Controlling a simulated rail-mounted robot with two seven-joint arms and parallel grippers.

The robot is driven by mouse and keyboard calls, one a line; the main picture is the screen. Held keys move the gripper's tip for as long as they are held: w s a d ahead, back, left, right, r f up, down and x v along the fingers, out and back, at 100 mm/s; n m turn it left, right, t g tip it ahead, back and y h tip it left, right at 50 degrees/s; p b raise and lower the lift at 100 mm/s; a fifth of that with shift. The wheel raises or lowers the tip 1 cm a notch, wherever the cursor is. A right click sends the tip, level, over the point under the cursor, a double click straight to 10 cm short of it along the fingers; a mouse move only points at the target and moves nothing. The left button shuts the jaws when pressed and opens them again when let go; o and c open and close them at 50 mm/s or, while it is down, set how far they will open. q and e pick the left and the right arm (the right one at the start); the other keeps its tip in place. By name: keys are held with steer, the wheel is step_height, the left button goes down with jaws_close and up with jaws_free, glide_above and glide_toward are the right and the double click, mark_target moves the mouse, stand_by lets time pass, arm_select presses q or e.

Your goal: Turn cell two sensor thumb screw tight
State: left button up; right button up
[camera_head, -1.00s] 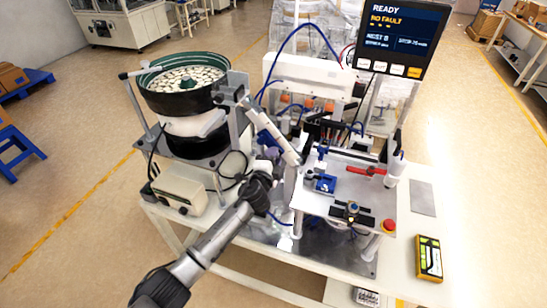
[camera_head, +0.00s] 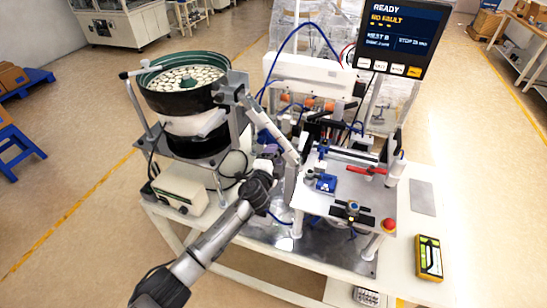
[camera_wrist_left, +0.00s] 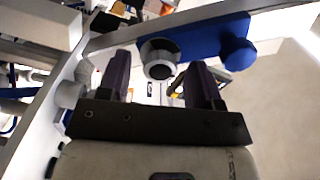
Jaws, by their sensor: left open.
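My left gripper (camera_head: 270,152) is beside the bowl feeder's track, low and left of the small raised plate. In the left wrist view its two dark purple fingers (camera_wrist_left: 160,66) are apart, with nothing clamped between them. Just beyond the fingertips is a grey cylinder (camera_wrist_left: 158,47) with a dark round face. Right of it is a blue bracket (camera_wrist_left: 205,42) with a round blue knob (camera_wrist_left: 237,54). I cannot tell for sure which round part is the cell two thumb screw, nor whether a finger touches it. My right gripper is not in view.
The bowl feeder (camera_head: 185,105) stands close left of the gripper. The raised plate (camera_head: 335,205) carries a blue fixture (camera_head: 325,183), a red handle (camera_head: 366,170) and a red button (camera_head: 389,225). A screen (camera_head: 400,38) reads READY. A yellow device (camera_head: 429,258) lies at the right.

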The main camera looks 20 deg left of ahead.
arm_select(q)
steer(key=s, duration=1.4)
steer(key=shift+p, duration=0.45)
steer(key=shift+w, duration=0.1)
steer(key=s+a+n+g+y, duration=0.2)
steer(key=s+n+g, duration=0.5)
steer(key=s+n, duration=0.4)
steer(key=s+d+f+n+g+h, duration=0.1)
steer(key=s+f+g, duration=0.45)
steer(key=s, duration=0.85)
steer(key=s+d+f+n+g+h, duration=0.1)
steer(key=s+f+g, duration=0.1)
steer(key=s+f, duration=0.95)
steer(key=w+p+v, duration=0.2)
steer(key=p+v, duration=0.7)
steer(key=v, duration=0.2)
steer(key=w+r+p+v, duration=0.1)
steer(key=p+v, duration=0.9)
steer(key=v, duration=0.1)
steer(key=shift+w+r, duration=0.15)
steer(key=shift+w, duration=0.25)
